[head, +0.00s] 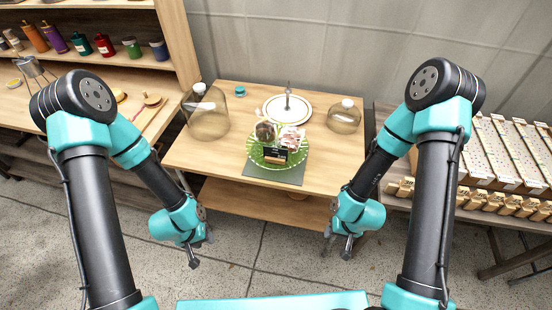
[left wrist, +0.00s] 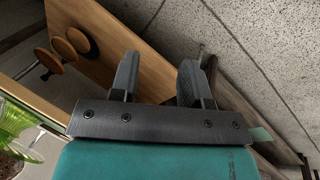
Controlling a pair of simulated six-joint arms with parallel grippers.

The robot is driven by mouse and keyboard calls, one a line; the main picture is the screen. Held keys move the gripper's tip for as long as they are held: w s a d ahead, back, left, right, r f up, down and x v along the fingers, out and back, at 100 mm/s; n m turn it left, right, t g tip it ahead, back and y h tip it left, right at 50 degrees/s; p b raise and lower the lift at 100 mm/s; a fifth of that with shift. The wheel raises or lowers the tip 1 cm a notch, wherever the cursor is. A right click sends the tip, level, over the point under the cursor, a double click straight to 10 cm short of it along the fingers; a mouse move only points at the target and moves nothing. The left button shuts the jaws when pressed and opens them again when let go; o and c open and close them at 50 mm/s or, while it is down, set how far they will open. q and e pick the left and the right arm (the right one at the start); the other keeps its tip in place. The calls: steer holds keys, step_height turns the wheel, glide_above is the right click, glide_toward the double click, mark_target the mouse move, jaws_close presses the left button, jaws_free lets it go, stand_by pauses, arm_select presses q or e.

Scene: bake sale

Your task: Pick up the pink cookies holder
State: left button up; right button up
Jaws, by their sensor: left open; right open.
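A green glass dish (head: 256,160) stands on a dark mat on the wooden table. On it, a pink-and-white package (head: 292,138), which looks like the pink cookies holder, sits at the right. A dark brown package (head: 266,131) is to its left, and a small black sign (head: 275,155) is in front. My left gripper (head: 197,252) is open and empty, in front of the table's left front edge. My right gripper (head: 338,246) is open and empty, in front of the right front edge. In the left wrist view, the open jaws (left wrist: 157,82) hold nothing, and the green dish (left wrist: 14,122) shows at the left edge.
Glass domes stand at the left (head: 208,115) and right (head: 344,117) of the table (head: 215,157). A round white plate (head: 272,105) with an upright handle is behind the dish.

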arm_select(q)
steer(key=o, duration=0.4)
steer(key=shift+c, duration=0.2)
steer(key=w+d+r+m+g, duration=0.1)
steer(key=w+d+r+m, duration=0.6)
steer(key=w, duration=0.2)
steer(key=w+d+r+m, duration=0.6)
steer(key=w, duration=0.3)
steer(key=w+d+r+m+y, duration=0.2)
steer(key=d+r+m, duration=0.3)
steer(key=r, duration=0.5)
steer(key=w+d+r+m+y, duration=0.1)
steer(key=w+d+r+m, duration=0.2)
steer(key=r, duration=0.7)
steer(key=d+m, duration=0.2)
steer(key=d, duration=0.1)
steer(key=shift+w+r+y, duration=0.2)
steer(key=shift+r+y, duration=0.15)
steer(key=shift+y, duration=0.05)
